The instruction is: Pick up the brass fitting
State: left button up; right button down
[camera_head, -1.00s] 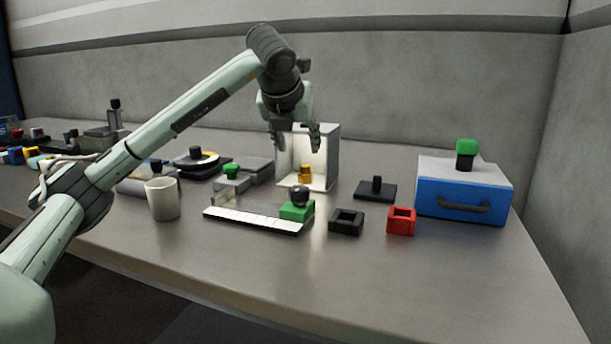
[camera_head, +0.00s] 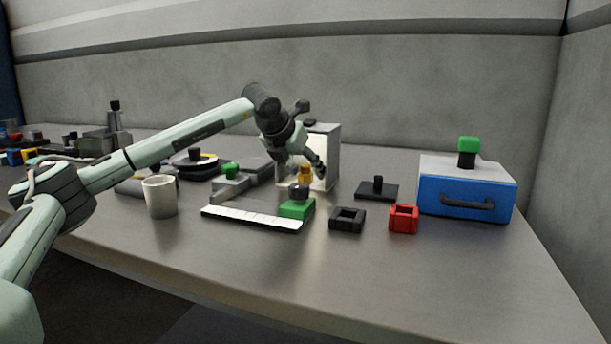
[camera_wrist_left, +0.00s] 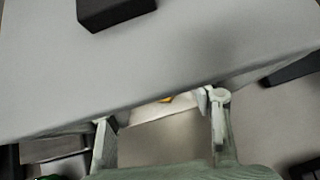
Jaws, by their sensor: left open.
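The brass fitting (camera_head: 305,173) is a small golden piece in the open front of the pale box (camera_head: 332,152) at the middle of the table. My left gripper (camera_head: 300,165) is open, tilted, and close to the fitting at the box's opening. It seems to have nothing in it. In the left wrist view the left gripper's fingers (camera_wrist_left: 160,112) are apart, and only a sliver of the yellow fitting (camera_wrist_left: 166,99) shows between them beyond the box's edge. I cannot tell whether the fingers touch the fitting. My right gripper is not in view.
A green block with a dark knob (camera_head: 297,207) and a white strip (camera_head: 250,218) lie in front. A black square holder (camera_head: 347,220), a red one (camera_head: 403,219) and a blue drawer box (camera_head: 465,190) stand to the right. A cup (camera_head: 160,196) is at left. The front table is clear.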

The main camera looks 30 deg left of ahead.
pick_arm(q)
jog(key=shift+w, duration=0.1)
grip_shut()
dwell(0.3)
jog(key=shift+r, duration=0.1)
